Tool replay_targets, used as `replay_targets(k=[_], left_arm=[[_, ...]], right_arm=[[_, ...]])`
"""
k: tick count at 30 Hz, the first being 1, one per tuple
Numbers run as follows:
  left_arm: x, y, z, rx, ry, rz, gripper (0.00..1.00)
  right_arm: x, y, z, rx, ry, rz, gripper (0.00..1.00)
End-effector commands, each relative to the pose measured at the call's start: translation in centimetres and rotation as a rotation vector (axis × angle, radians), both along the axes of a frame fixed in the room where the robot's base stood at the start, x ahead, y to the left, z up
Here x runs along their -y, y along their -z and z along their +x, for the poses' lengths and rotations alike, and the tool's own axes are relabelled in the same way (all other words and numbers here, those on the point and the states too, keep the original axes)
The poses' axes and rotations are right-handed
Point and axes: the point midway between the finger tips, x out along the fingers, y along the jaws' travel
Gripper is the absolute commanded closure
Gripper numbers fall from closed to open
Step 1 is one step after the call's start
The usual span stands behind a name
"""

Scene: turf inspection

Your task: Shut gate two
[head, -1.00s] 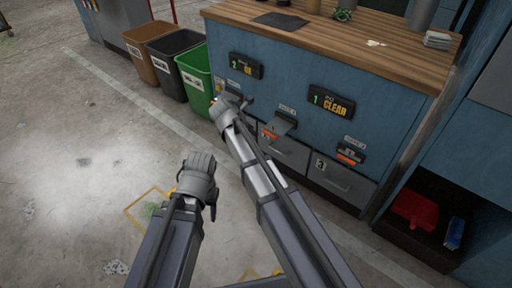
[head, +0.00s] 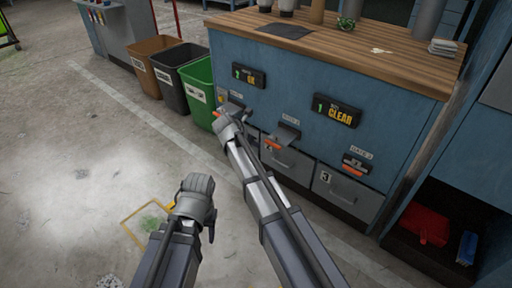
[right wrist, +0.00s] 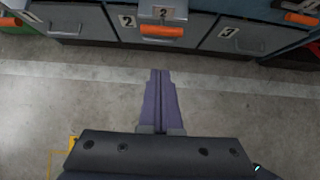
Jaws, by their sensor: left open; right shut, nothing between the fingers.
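Gate two (head: 288,133) is a grey flap with an orange lip on the blue cabinet front, between gate one (head: 235,104) and gate three (head: 356,163). In the head view its flap stands out from the front, and my right arm covers part of the area below it. In the right wrist view gate two (right wrist: 162,30) is ahead of the fingertips, with floor showing between. My right gripper (head: 226,118) is shut and empty; its fingers (right wrist: 160,76) point toward gate two without touching it. My left gripper (head: 196,190) is open and empty, over the floor, away from the cabinet.
Grey drawers sit below the gates, including drawer three (head: 343,190). Two displays (head: 336,110) are above. Green (head: 202,88), black and brown bins stand left of the cabinet. A wooden worktop (head: 390,52) tops it. An open shelf with a red item (head: 428,226) is at right.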

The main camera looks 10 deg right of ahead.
Motion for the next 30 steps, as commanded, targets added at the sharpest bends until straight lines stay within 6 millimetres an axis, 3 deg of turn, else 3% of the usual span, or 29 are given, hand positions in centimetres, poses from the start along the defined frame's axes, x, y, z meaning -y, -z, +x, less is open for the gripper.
replay_targets(k=[1,12,20,30], left_arm=[[0.0,1.6,0.0,0.000,-0.002,0.000,0.50],[0.0,6.4,0.1,0.003,-0.007,-0.001,0.50],[0.0,6.2,0.1,0.004,-0.007,-0.001,0.50],[0.0,6.3,0.1,0.004,-0.007,-0.001,0.50]], right_arm=[[0.6,1.6,0.5,0.000,0.002,0.000,1.00],[3.7,6.4,3.0,-0.001,0.001,0.001,1.00],[6.2,6.2,4.9,0.000,0.001,0.000,1.00],[6.6,6.3,5.2,0.000,0.000,0.000,1.00]])
